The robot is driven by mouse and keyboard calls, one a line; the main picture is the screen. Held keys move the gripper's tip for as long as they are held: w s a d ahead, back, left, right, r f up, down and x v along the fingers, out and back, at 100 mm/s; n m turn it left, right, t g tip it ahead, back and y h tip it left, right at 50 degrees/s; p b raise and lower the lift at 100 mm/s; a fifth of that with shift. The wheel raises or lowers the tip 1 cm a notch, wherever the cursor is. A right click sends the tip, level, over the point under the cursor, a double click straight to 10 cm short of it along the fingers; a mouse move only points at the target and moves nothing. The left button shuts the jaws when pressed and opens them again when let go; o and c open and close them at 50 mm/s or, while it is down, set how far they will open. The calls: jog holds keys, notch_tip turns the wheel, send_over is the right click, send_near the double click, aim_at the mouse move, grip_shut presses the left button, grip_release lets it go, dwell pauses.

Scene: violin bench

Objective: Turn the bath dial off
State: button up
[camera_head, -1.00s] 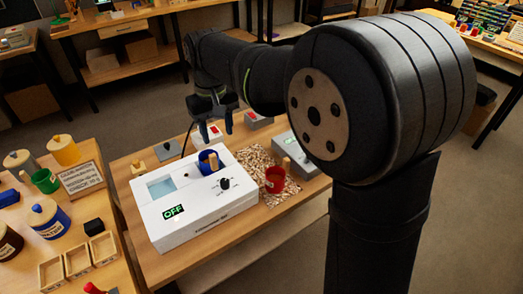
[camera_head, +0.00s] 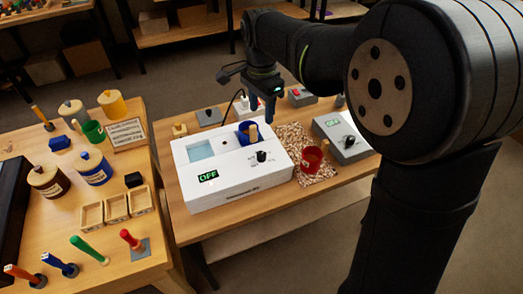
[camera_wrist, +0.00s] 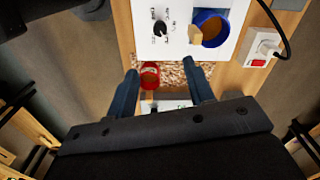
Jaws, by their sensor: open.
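The white bath box (camera_head: 225,190) stands on the wooden bench, and its green display (camera_head: 208,176) reads OFF. Its black dial (camera_head: 261,156) is on the top face, in front of the blue pot (camera_head: 247,138) set into the box. In the wrist view the dial (camera_wrist: 160,28) shows at the top, with a pale pointer mark, left of the blue pot (camera_wrist: 208,30). My gripper (camera_head: 261,110) is open and empty, above the back right of the box and apart from the dial. In the wrist view its fingers (camera_wrist: 162,68) are spread on either side of the red pot below.
The red pot (camera_head: 311,158) stands on a speckled mat (camera_head: 293,138) right of the box. A grey device (camera_head: 332,124) with its own display and black knob is beyond it. A white outlet (camera_wrist: 262,45) with a red switch is behind. Jars and trays fill the left table.

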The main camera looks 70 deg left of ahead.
aim_at(261, 154)
notch_tip(261, 154, down, 17)
jog(key=shift+r, duration=0.1)
dwell(0.3)
jog(key=c, duration=1)
